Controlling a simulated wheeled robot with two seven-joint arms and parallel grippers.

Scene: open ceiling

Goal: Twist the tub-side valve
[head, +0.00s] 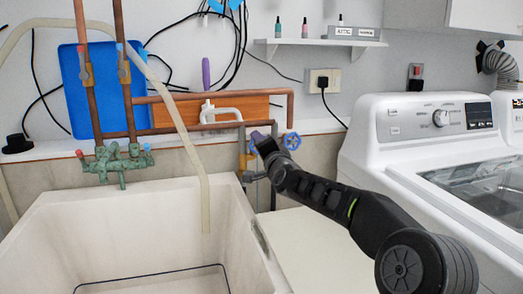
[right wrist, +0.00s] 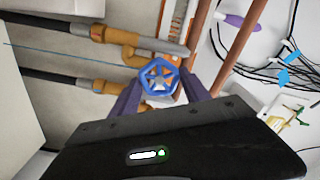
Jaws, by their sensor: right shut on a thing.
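In the head view, my right gripper (head: 260,140) reaches in from the right to the pipes just beyond the tub's (head: 130,205) right back corner. In the right wrist view, a blue spoked valve wheel (right wrist: 159,77) sits between the purple fingers of my right gripper (right wrist: 160,84), which is shut on it. In the head view, the gripper mostly hides this tub-side valve. A second blue valve wheel (head: 291,141) shows just right of the gripper, apart from it. My left gripper is in neither view.
A white washing machine (head: 376,150) stands at the right. Copper pipes (head: 128,100) and a green corroded tap (head: 118,160) are on the wall side of the tub. A pale hose (head: 182,120) hangs into the tub. A small shelf (head: 320,43) holds small bottles above.

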